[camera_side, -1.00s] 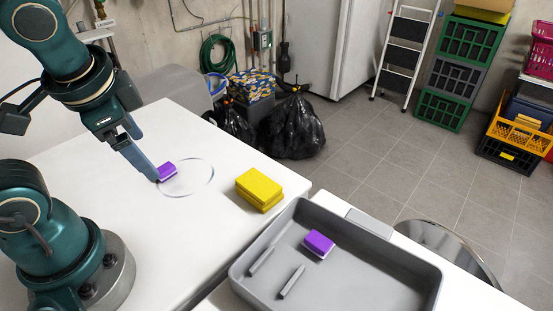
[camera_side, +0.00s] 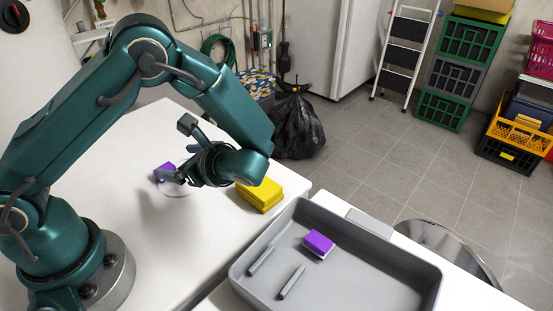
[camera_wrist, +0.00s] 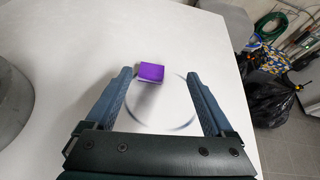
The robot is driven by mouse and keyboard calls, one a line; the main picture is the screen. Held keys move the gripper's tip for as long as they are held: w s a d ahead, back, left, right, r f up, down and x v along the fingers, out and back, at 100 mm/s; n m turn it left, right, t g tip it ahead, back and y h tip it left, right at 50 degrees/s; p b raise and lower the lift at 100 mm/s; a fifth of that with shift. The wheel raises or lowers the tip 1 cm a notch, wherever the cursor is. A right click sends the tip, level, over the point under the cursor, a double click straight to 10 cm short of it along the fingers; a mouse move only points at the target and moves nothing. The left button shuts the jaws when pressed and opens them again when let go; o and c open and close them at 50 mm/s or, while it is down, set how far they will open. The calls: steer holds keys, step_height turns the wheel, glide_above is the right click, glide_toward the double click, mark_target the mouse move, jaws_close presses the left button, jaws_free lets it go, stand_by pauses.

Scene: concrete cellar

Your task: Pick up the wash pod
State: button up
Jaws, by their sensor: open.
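A small purple block with a pale base, which I take as the wash pod (camera_side: 164,171), lies on the white table at the edge of a thin drawn circle. In the wrist view the wash pod (camera_wrist: 151,71) shows ahead of the palm, between the lines of the two fingers. My gripper (camera_wrist: 159,75) is open and empty, its fingers spread either side. In the side view my gripper (camera_side: 176,178) comes in from the right, low beside the pod; its fingers are partly hidden by my wrist. I cannot tell if they touch.
A similar purple block (camera_side: 319,242) and two grey bars lie in a grey tray (camera_side: 375,290). A yellow sponge stack (camera_side: 262,196), partly hidden by my wrist, sits near the table's right edge. The white table (camera_side: 130,150) is otherwise mostly clear. A black bag (camera_side: 300,125) stands beyond.

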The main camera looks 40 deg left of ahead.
steer(key=f, duration=0.1)
steer(key=s+f+m, duration=0.1)
steer(key=shift+d+f+y, duration=0.1)
steer(key=shift+f+y, duration=0.2)
steer(key=shift+x, duration=2.4)
jaws_close()
steer(key=shift+r, duration=0.15)
